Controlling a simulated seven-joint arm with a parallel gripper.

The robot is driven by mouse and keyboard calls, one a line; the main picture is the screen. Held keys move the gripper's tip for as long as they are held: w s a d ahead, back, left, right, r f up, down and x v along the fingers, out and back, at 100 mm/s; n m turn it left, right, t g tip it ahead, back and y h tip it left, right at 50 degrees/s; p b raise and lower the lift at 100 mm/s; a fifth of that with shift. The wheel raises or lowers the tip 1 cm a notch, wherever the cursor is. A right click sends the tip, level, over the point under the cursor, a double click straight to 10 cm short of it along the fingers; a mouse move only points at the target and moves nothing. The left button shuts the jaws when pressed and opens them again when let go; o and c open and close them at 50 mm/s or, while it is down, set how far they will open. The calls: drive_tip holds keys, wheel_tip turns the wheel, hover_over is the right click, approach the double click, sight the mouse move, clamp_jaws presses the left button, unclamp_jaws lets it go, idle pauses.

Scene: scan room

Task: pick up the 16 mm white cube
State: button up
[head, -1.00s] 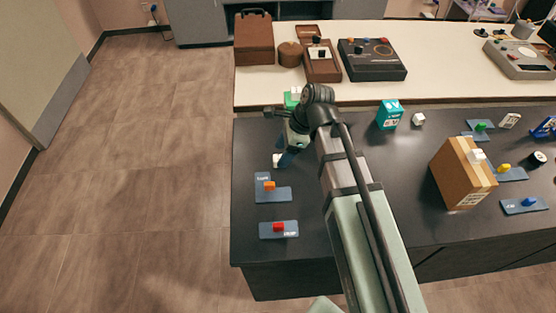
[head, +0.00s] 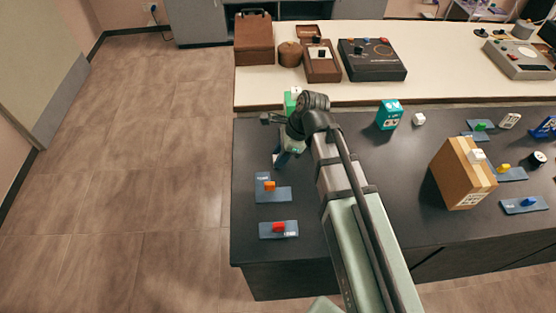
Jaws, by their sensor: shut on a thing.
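My gripper (head: 279,160) is at the left end of the dark table, pointing down, with its fingers shut on a small white cube. The fingers and wrist hide nearly all of the cube, so its exact seat in the jaws cannot be made out.
The teal box (head: 389,114) and cardboard box (head: 463,173) stand to the right. The table's middle is clear.

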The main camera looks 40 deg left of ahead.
drive_tip(key=shift+c, duration=0.6)
